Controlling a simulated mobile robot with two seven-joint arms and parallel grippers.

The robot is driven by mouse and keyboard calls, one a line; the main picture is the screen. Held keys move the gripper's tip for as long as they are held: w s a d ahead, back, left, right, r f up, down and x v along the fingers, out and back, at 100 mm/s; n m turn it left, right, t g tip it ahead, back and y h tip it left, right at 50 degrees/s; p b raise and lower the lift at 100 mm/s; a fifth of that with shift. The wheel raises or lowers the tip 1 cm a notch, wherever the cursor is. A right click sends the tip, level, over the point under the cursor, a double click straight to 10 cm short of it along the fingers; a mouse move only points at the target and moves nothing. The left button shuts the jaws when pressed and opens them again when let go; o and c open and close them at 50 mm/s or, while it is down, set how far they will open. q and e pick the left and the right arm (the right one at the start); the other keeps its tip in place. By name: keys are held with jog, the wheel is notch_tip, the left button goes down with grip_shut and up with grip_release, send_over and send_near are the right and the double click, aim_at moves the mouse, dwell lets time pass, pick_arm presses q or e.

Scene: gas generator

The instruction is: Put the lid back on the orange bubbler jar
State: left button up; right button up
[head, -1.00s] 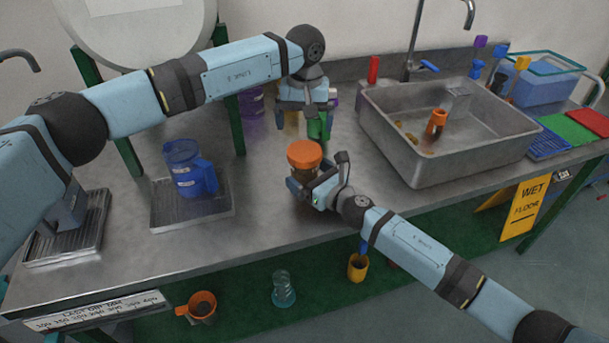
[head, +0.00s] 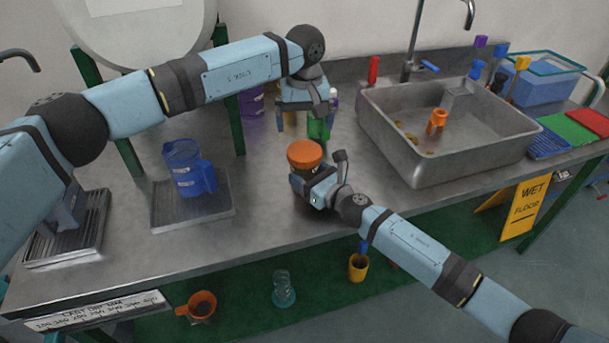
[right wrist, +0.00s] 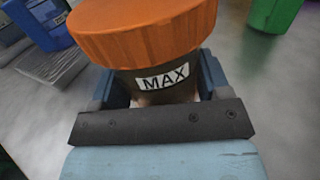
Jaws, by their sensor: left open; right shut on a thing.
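The bubbler jar (right wrist: 160,85) has a dark body with a white MAX label and a wide orange lid (head: 304,153) sitting on its top. The lid also fills the upper part of the right wrist view (right wrist: 145,28). I cannot tell whether it is tightened. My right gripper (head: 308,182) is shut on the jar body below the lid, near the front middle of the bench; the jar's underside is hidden. My left gripper (head: 306,118) is open, pointing down behind the jar and apart from it, in front of a green container (head: 319,129).
A blue jug (head: 184,168) stands on a metal tray (head: 165,213) at the left. A steel sink (head: 400,140) with an orange piece (head: 437,121) inside is at the right. Purple and other containers stand behind my left gripper. Bare bench surrounds the jar.

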pick_arm(q)
jog(key=n, duration=0.8)
jog(key=shift+n, duration=0.3)
jog(key=n, duration=0.6)
jog(key=shift+n, duration=0.3)
jog(key=n, duration=0.6)
jog(key=shift+n, duration=0.3)
jog(key=n, duration=0.6)
jog(key=shift+n, duration=0.4)
jog(key=n, duration=1.7)
jog(key=shift+n, duration=0.3)
jog(key=n, duration=0.5)
jog(key=shift+n, duration=0.4)
